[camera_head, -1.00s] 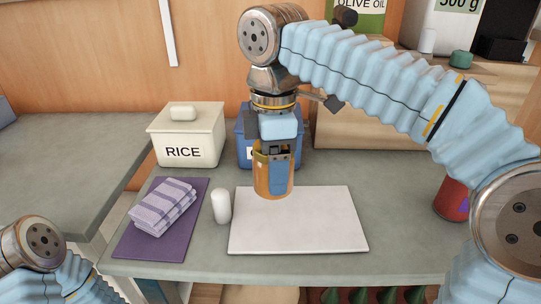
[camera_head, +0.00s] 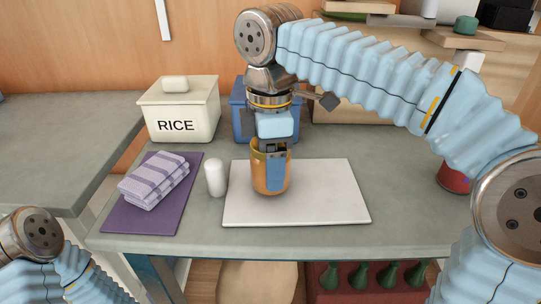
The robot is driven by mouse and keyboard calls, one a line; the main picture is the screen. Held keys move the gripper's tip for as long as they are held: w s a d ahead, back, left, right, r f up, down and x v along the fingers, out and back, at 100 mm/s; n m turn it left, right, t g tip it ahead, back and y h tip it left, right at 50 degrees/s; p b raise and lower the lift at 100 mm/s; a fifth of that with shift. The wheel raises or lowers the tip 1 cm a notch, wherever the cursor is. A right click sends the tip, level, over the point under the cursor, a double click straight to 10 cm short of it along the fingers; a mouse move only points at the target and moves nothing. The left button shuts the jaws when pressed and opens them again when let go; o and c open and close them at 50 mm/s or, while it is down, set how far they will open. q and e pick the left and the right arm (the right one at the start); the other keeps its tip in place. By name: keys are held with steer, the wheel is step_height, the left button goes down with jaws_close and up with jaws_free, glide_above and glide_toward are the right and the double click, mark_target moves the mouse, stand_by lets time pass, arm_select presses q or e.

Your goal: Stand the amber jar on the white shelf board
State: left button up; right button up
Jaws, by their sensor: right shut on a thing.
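The amber jar (camera_head: 258,176) is upright in the grip of my right gripper (camera_head: 273,152), which reaches down from above with its jaws shut on it. A blue patch covers part of the jar's front. The white shelf board (camera_head: 316,200) lies flat on the grey counter. The jar's base shows against the left rear part of the board; I cannot tell whether it touches or hangs just above. My left gripper is out of view; only part of my left arm shows at the lower left.
A white rounded shaker (camera_head: 215,178) stands just left of the board. A striped cloth (camera_head: 154,181) lies on a purple mat (camera_head: 125,217). A RICE canister (camera_head: 178,110) and a blue canister (camera_head: 238,110) stand behind. A red can (camera_head: 453,178) stands at the right.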

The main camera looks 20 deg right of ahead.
steer(key=shift+f+b, duration=0.3)
steer(key=shift+f, duration=0.15)
stand_by(0.6)
steer(key=o, duration=1.5)
step_height(320, 180, up, 14)
steer(key=p, duration=0.4)
steer(key=shift+f+p, duration=0.15)
steer(key=shift+p, duration=0.2)
